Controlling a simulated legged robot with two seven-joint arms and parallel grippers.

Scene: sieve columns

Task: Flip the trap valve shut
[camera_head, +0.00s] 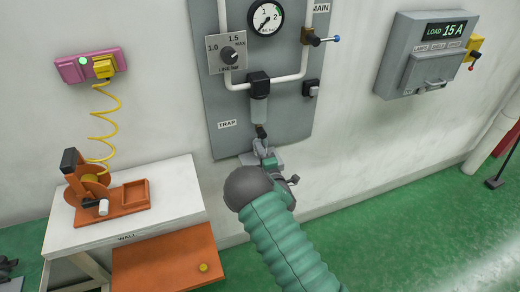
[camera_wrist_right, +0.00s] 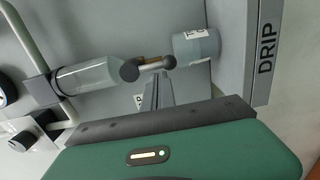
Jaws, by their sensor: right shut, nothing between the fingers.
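The trap (camera_head: 259,110) is a clear bowl under a black head on the grey wall panel, beside a TRAP label. Its valve (camera_head: 261,131) is a small dark and brass piece just below the bowl. In the right wrist view the bowl (camera_wrist_right: 85,76) lies at the left, and the valve lever (camera_wrist_right: 150,65) with dark round ends is at its outlet. My right gripper (camera_head: 261,148) is just under the valve, shut and empty. In the wrist view its fingertips (camera_wrist_right: 157,78) are close to the lever; I cannot tell whether they touch. My left gripper is not in view.
A grey cup (camera_wrist_right: 197,45) sits beyond the lever, near a grey wall marked DRIP (camera_wrist_right: 262,50). A gauge (camera_head: 266,17) and pipes are above the trap. A white bench (camera_head: 180,185) with an orange reel stands left, and a load box (camera_head: 425,55) hangs right.

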